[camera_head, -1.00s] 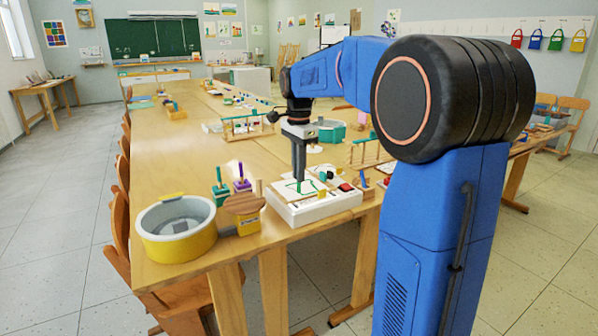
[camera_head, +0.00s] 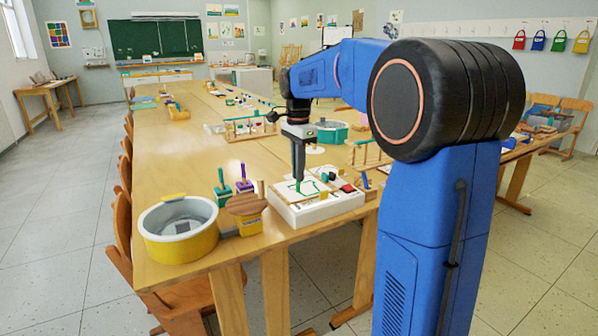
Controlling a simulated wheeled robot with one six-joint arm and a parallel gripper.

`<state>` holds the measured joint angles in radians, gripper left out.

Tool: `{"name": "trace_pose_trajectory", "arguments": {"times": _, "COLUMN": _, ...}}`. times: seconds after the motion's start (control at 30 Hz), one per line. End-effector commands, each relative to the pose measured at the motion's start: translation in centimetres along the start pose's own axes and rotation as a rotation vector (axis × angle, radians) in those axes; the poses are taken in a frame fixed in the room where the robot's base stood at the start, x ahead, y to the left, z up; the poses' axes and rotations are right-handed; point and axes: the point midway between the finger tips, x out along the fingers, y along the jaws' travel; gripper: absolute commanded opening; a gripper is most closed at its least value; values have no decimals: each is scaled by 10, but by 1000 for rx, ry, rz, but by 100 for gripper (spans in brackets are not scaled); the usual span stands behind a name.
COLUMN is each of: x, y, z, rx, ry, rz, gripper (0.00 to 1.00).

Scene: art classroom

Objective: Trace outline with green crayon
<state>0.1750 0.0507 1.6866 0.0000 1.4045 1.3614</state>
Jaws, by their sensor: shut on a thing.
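My gripper (camera_head: 298,166) points down over a white box-like board (camera_head: 305,213) near the table's front right corner. It is shut on a thin green crayon (camera_head: 298,186), whose lower end is at the board's pale top face. Green outline lines (camera_head: 318,186) show on that face, to the right of the crayon. Whether the tip touches the surface is too small to tell. The fingertips partly hide the crayon.
A yellow and white round tub (camera_head: 178,232) stands left on the wooden table (camera_head: 172,160). Between it and the board are a wooden-topped yellow holder (camera_head: 247,222), a green block with a peg (camera_head: 221,190) and a purple peg (camera_head: 243,178). A wooden rack (camera_head: 250,128) stands behind.

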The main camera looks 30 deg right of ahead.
Motion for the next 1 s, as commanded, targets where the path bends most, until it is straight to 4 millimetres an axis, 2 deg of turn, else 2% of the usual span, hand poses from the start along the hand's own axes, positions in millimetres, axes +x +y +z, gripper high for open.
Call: {"name": "trace_pose_trajectory", "arguments": {"times": 1.0, "x": 0, "y": -8, "z": 1, "rx": 0, "ry": 0, "rz": 0, "gripper": 0}}
